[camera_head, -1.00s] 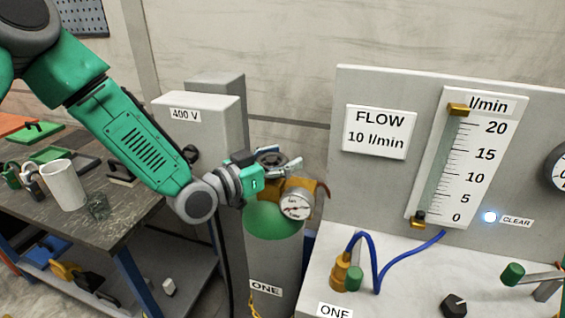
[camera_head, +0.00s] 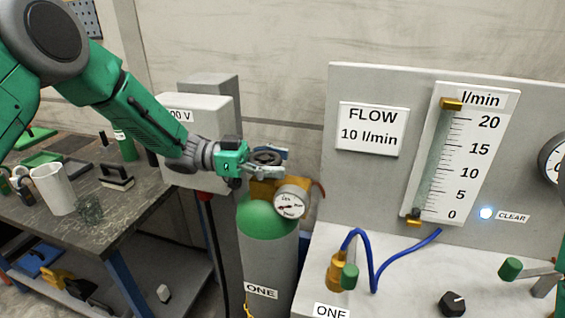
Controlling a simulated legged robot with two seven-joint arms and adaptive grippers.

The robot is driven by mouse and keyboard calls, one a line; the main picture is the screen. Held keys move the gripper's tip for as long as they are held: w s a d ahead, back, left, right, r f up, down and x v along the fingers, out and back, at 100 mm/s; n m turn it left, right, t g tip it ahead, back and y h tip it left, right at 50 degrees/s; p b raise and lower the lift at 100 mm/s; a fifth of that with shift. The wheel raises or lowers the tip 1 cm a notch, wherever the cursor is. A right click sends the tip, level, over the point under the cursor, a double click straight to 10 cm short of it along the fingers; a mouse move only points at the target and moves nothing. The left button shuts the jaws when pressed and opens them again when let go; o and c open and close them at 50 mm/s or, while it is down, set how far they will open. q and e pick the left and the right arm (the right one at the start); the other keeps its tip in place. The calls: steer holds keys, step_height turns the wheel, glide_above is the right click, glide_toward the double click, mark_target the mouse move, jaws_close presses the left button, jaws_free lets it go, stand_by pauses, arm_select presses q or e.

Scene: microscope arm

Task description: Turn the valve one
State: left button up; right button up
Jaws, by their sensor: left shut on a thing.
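A grey cylinder with a green shoulder (camera_head: 266,222) stands upright, with a label ONE (camera_head: 261,291) on its side. On its top sit a brass fitting and a round gauge (camera_head: 292,203). Above the fitting is a dark round valve handwheel (camera_head: 265,157). My left gripper (camera_head: 268,162) comes in from the left and is shut on the handwheel, with its fingers on either side of it. My right gripper is not in view.
A panel to the right bears a FLOW 10 l/min sign (camera_head: 372,128) and a flow scale (camera_head: 452,155). On the bench before it are a brass fitting with a green knob (camera_head: 350,277), a blue hose (camera_head: 377,262) and a black knob (camera_head: 453,303). A workbench (camera_head: 110,235) with a white mug (camera_head: 54,188) stands left.

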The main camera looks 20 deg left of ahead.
arm_select(q)
steer(key=shift+s+a+m+g, duration=0.15)
steer(key=shift+m+g, duration=0.35)
steer(key=shift+g, duration=0.5)
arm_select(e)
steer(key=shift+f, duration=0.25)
arm_select(q)
steer(key=shift+r+m, duration=0.2)
steer(key=shift+m, duration=0.1)
steer(key=o, duration=1.1)
steer(key=shift+a+f+g, duration=0.15)
steer(key=shift+a+g, duration=0.15)
steer(key=shift+a, duration=0.75)
steer(key=a, duration=1)
steer(key=shift+w+a, duration=0.2)
steer(key=shift+w, duration=0.25)
